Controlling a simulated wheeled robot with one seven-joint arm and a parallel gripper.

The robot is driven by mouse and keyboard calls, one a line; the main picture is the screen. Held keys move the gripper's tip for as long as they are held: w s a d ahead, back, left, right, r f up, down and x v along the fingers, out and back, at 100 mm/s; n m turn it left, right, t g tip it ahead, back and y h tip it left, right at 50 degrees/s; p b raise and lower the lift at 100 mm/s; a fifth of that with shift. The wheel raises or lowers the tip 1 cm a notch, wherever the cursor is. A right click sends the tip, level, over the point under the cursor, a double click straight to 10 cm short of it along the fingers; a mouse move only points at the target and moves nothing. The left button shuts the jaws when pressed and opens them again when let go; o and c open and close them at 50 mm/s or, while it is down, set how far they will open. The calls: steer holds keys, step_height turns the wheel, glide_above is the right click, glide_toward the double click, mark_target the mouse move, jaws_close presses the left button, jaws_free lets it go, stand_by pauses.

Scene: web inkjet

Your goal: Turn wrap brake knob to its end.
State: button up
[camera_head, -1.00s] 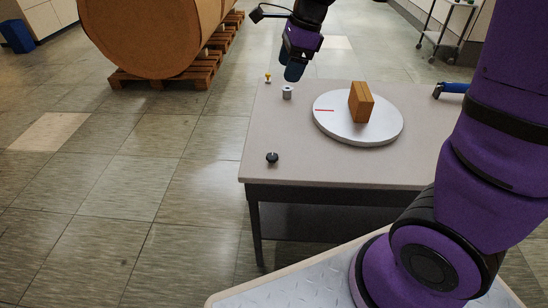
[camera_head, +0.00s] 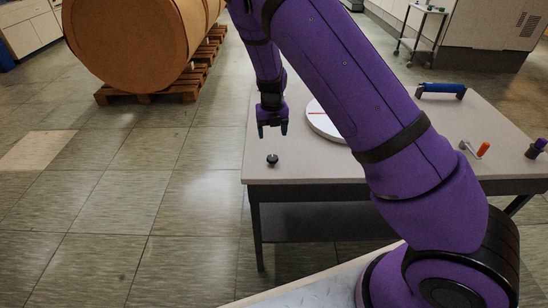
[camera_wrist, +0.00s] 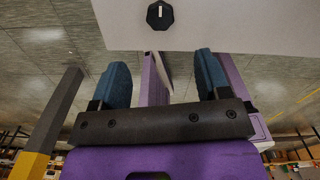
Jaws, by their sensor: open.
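A small black knob (camera_head: 272,160), which I take to be the wrap brake knob, stands near the table's front left corner. In the wrist view the knob (camera_wrist: 159,15) is many-sided, with a short light mark on its top; it lies at the top of the picture, beyond the fingertips. My gripper (camera_head: 273,131) points down above the table, just behind the knob in the head view and apart from it. Its two blue fingers (camera_wrist: 161,68) are spread with nothing between them.
The grey table (camera_head: 310,170) bears a round white turntable (camera_head: 322,124), partly hidden by my arm. A blue handle (camera_head: 441,89), an orange-gripped lever (camera_head: 483,149) and a dark purple-topped knob (camera_head: 537,149) are at the right. A big brown roll (camera_head: 130,45) stands on a pallet behind left.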

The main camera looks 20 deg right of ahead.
mark_target(272, 157)
step_height(272, 157, down, 11)
steer(key=shift+r, duration=0.1)
stand_by(0.4)
steer(key=c, duration=0.9)
